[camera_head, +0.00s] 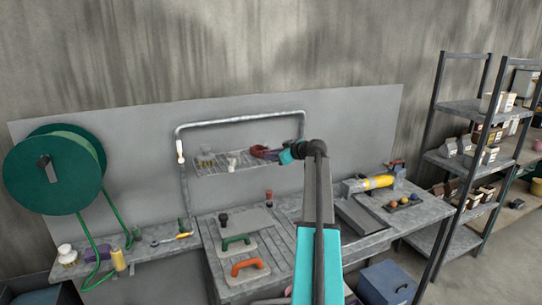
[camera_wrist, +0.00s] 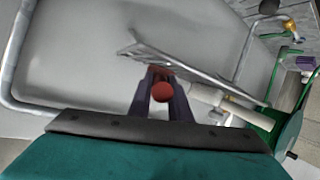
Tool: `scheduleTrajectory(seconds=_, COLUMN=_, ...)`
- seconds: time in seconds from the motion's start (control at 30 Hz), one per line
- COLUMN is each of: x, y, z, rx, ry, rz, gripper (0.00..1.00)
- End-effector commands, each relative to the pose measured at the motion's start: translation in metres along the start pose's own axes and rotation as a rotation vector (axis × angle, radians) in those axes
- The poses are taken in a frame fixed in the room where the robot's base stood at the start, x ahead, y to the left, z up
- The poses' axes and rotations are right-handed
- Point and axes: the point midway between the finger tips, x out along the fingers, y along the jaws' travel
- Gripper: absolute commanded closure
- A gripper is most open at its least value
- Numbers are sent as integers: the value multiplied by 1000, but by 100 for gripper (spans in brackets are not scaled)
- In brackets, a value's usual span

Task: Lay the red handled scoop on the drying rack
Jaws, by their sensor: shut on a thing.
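The drying rack (camera_head: 222,166) is a grey wire shelf fixed in front of the grey wall panel. In the wrist view the rack (camera_wrist: 190,66) appears edge-on just beyond my fingertips. My gripper (camera_head: 262,152) is at the right part of the rack, at about its height. In the wrist view my gripper (camera_wrist: 162,90) has its purple fingers shut on the red handle of the scoop (camera_wrist: 162,92), whose rounded red end faces the camera. The rest of the scoop is hidden by the fingers. I cannot tell whether it touches the rack.
Small pale items (camera_head: 207,157) stand on the left of the rack. A grey pipe (camera_head: 240,119) arches above it. A green hose reel (camera_head: 45,175) is at left.

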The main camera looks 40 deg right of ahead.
Motion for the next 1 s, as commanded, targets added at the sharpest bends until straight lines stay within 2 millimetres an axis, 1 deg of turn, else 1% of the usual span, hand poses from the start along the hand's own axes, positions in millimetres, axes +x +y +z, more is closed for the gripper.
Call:
scheduleTrajectory(seconds=0.03, x=0, y=0, z=0, rx=0, ry=0, rz=0, gripper=78)
scheduleTrajectory(seconds=0.1, x=0, y=0, z=0, rx=0, ry=0, rz=0, gripper=66)
scheduleTrajectory(seconds=0.13, x=0, y=0, z=0, rx=0, ry=0, rz=0, gripper=64)
scheduleTrajectory(seconds=0.6, x=-2, y=1, z=-2, rx=0, ry=0, rz=1, gripper=64)
scheduleTrajectory(seconds=0.77, x=-18, y=0, z=1, rx=-1, ry=0, rz=2, gripper=64)
scheduleTrajectory(seconds=0.87, x=-31, y=0, z=2, rx=-1, ry=0, rz=3, gripper=64)
scheduleTrajectory(seconds=1.0, x=-53, y=0, z=3, rx=0, ry=0, rz=4, gripper=64)
